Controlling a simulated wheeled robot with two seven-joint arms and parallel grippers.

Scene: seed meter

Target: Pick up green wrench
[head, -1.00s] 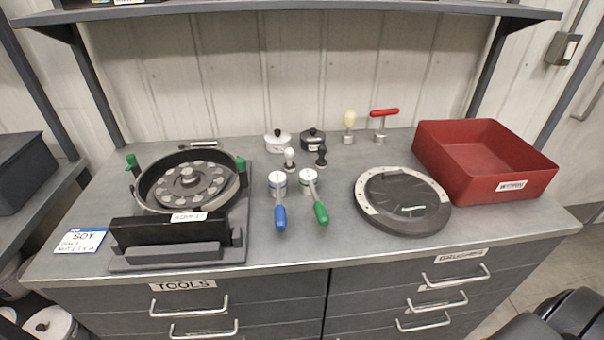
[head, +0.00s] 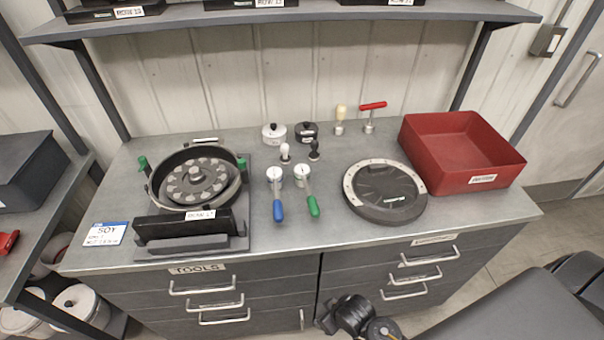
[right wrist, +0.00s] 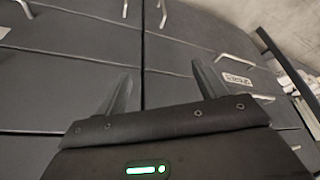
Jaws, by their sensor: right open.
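The green wrench (head: 313,205) lies on the grey bench top near its front middle, its green handle toward the front edge and its round white-topped head toward the back. A similar blue-handled wrench (head: 278,208) lies just to its left. My right gripper (right wrist: 162,88) is open and empty in the right wrist view, its two fingers pointing at the drawer fronts. In the head view my right arm shows at the lower right, in front of the drawers and below the bench top, apart from the wrench. My left gripper is not in view.
A round seed meter (head: 195,183) sits in a stand at the left. A dark round cover (head: 392,208) lies right of the wrenches and a red bin (head: 423,163) stands farther right. Small knobs and pots stand behind. Drawer handles (head: 420,275) stick out below the bench edge.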

